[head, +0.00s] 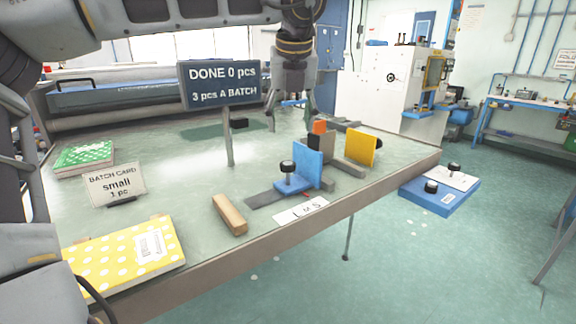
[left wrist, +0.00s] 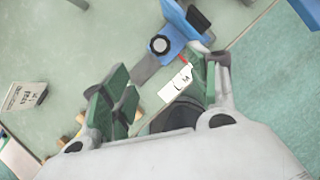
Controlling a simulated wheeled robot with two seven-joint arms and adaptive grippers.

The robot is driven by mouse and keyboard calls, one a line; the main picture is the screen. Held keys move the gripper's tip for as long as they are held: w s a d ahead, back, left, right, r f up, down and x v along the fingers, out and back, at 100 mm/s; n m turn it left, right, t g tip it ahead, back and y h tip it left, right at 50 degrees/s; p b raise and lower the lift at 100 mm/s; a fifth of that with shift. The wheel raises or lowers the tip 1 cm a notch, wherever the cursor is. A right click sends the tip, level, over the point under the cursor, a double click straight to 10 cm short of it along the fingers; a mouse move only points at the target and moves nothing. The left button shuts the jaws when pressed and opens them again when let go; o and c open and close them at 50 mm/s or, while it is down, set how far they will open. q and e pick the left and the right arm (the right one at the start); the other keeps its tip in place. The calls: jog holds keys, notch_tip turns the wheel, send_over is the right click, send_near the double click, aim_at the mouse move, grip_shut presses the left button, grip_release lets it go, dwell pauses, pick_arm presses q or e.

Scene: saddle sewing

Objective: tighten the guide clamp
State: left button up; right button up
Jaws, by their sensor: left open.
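The guide is a blue upright plate on a blue foot (head: 307,165), standing on the table by a dark strip. Its clamp is a black round knob (head: 288,167) on a post. In the left wrist view the knob (left wrist: 159,45) shows from above, beyond the fingertips, with the blue guide (left wrist: 177,22) beside it. My left gripper (head: 293,106) points down, above and behind the guide in the head view, apart from it. In the left wrist view its green-padded fingers (left wrist: 168,78) are spread with nothing between them. My right gripper is in neither view.
A white size card (head: 301,210) lies before the guide. A wooden block (head: 230,214), a sign (head: 220,84), a batch card (head: 115,184), a yellow dotted pad (head: 125,258) and a yellow plate (head: 360,148) stand around. The table's front edge is close to the guide.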

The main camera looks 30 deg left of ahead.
aim_at(288, 163)
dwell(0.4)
pick_arm(q)
jog(key=b+x, duration=0.3)
jog(key=x, duration=1)
jog(key=shift+w, duration=0.1)
jog(key=shift+w+f, duration=0.1)
jog(key=shift+f, duration=0.15)
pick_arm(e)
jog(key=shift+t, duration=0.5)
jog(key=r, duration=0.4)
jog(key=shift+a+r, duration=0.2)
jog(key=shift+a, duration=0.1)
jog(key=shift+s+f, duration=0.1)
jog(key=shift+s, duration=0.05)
pick_arm(q)
jog(key=c, duration=1)
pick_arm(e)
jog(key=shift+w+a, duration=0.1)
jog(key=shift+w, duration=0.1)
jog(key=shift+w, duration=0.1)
